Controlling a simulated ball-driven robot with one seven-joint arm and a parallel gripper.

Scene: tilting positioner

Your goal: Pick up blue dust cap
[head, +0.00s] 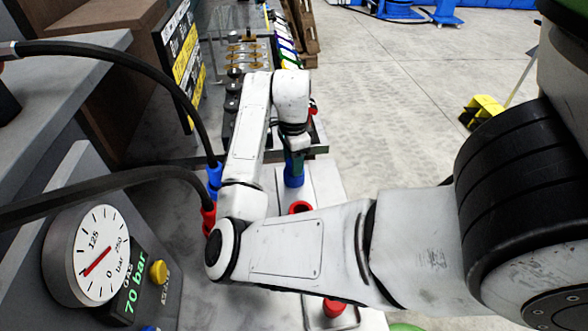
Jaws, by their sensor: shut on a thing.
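The blue dust cap (293,176) shows near the middle of the head view, over the far part of a white panel. My gripper (293,157) points down from the end of my white arm and is shut on the cap from above. The fingertips are small and dark here, and their exact contact with the cap is hard to make out. I cannot tell whether the cap touches what is below it.
A red cap (300,207) is close in front on the white panel (325,183), partly behind my arm. Another red cap (333,307) is nearer. Two black hoses with blue (214,177) and red (208,218) ends and a gauge (88,256) are at left. Open floor lies right.

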